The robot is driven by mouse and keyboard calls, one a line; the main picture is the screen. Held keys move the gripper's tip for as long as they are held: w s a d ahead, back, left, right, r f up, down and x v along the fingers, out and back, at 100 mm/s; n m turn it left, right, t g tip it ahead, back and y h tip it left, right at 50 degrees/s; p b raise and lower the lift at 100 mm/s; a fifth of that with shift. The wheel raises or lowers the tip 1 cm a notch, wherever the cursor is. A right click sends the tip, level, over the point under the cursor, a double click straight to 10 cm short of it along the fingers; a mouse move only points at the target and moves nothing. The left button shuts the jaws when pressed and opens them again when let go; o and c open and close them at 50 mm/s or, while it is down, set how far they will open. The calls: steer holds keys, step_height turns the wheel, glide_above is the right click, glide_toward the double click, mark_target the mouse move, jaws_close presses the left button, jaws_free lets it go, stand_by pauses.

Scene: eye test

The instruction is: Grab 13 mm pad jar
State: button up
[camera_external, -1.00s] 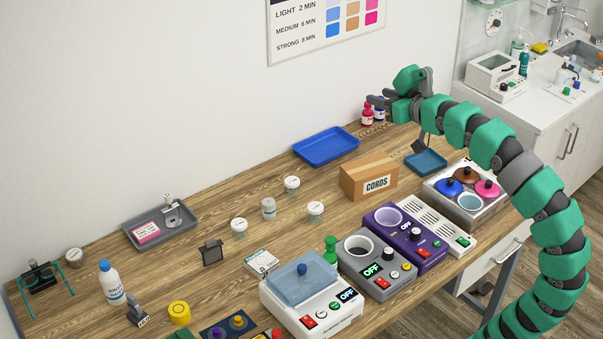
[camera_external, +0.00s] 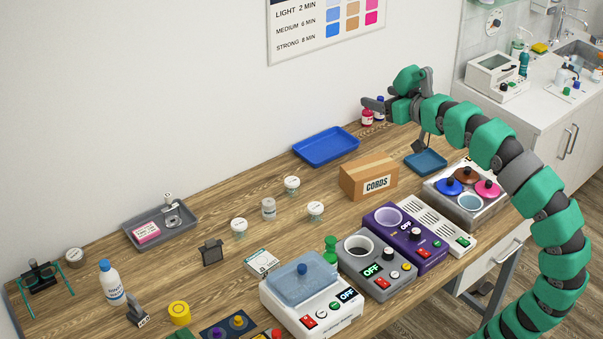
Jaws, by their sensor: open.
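Several small clear jars with white lids stand on the wooden bench: one at the back (camera_external: 292,186), one at the right (camera_external: 315,211), one at the left (camera_external: 239,228). A greyer jar (camera_external: 268,208) stands among them, and another lidded jar (camera_external: 75,258) is at the far left. Their labels are too small to read, so I cannot tell which is the 13 mm pad jar. My gripper (camera_external: 374,105) is open and empty, high beside the wall and in front of the small bottles, well right of and apart from the jars.
A blue tray (camera_external: 325,147) and a cardboard box marked CORDS (camera_external: 368,177) lie between my gripper and the jars. A grey tray (camera_external: 160,226) is at left. Machines, including a purple unit (camera_external: 404,236), line the front edge. Bare bench surrounds the jars.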

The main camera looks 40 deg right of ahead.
steer(key=w+a+f+m+g+h, duration=0.1)
steer(key=w+f+m+g+h, duration=0.25)
steer(key=w+f, duration=0.8)
steer(key=m+g+h, duration=0.6)
steer(key=m+h, duration=0.3)
glide_toward(312, 211)
steer(key=x, duration=0.7)
steer(key=shift+w+r, duration=0.15)
steer(key=shift+w, duration=0.1)
steer(key=shift+y, duration=0.25)
steer(key=shift+s+b+x, duration=0.1)
steer(key=shift+b+x, duration=0.1)
steer(key=shift+x, duration=1.15)
steer(key=shift+s+b+x, duration=0.15)
steer(key=shift+x, duration=1.15)
steer(key=shift+d, duration=0.1)
